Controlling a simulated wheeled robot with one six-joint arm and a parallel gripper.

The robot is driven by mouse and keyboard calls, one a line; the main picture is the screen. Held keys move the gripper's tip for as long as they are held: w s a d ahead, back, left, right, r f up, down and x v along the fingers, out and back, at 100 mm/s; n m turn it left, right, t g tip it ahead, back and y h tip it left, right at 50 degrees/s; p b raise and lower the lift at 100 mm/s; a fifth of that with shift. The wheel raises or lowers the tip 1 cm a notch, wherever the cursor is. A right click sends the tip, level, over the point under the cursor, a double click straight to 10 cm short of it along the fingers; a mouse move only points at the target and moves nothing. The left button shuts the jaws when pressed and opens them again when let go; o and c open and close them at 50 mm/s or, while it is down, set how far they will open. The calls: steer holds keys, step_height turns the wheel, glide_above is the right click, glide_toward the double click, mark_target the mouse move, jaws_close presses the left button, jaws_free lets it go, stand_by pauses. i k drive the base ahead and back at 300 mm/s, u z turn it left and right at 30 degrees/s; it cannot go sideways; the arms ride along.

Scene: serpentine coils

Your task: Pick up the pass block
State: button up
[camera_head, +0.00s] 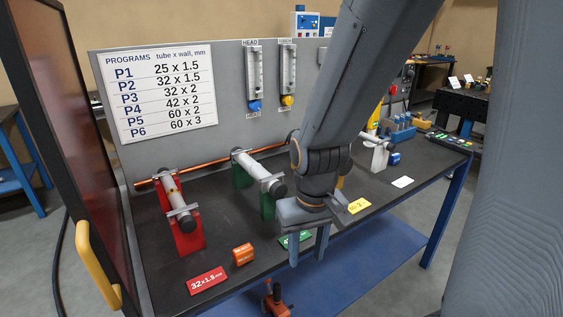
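I cannot read the word "pass" on any block. A small orange block (243,254) with unreadable print stands on the dark bench top (222,218), near its front edge. A small blue block (394,159) sits farther right, beside a white stand. My gripper (308,262) points down at the bench's front, right of the orange block. Its two fingers are apart, with no object visible between them. A green piece (291,240) lies behind the fingers and is partly hidden by them. My arm hides part of the bench behind it.
A red stand (188,236) and a green stand (241,177) hold grey tubes, with a copper tube (208,162) behind. A programs board (160,92) stands at the back.

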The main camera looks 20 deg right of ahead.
mark_target(394, 158)
steer(key=z, duration=1.4)
steer(key=k, duration=0.7)
steer(key=z, duration=1.2)
steer(key=k, duration=0.7)
steer(key=z, duration=0.4)
steer(key=i, duration=1.55)
steer(key=u, duration=0.65)
steer(key=i, duration=1.55)
steer(key=u, duration=0.6)
